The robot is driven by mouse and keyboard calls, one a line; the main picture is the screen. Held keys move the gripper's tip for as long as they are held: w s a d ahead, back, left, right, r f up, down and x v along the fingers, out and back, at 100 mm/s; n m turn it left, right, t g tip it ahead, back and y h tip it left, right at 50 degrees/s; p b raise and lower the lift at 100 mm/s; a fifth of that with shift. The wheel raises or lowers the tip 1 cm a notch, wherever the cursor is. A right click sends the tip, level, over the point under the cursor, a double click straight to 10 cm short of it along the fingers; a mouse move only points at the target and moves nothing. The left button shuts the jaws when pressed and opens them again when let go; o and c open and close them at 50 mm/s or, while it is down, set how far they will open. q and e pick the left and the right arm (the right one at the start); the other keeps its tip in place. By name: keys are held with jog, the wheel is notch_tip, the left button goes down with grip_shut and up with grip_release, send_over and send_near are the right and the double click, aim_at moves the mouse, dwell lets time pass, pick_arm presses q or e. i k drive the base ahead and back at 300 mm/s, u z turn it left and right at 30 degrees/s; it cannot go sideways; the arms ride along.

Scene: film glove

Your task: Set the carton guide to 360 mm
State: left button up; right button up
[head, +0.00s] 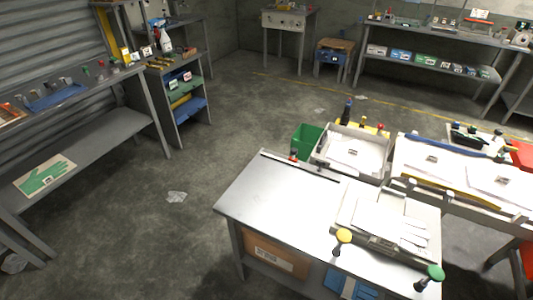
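A metal-topped workbench (275,205) stands in the foreground, right of centre. A dark rail (310,168) runs along its far left edge, with a small red-topped part (293,157) near its left end. On the right of the bench is a tray-like fixture (375,222) with white glove shapes on it. A yellow knob (343,236) and a green knob (435,272) stand at its near side. I cannot tell which part is the carton guide, and no millimetre scale is readable. Neither of my grippers is in view.
A green bin (306,140) and a white tray station (352,155) stand behind the bench. More glove stations (450,170) continue right. Shelves with a green glove card (45,176) line the left wall. The concrete floor (150,240) between is mostly clear, with crumpled scraps (177,197).

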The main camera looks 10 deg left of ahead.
aim_at(294, 151)
jog(key=k, duration=0.5)
jog(key=u, duration=1.05)
jog(key=i, duration=0.75)
jog(key=z, duration=2.35)
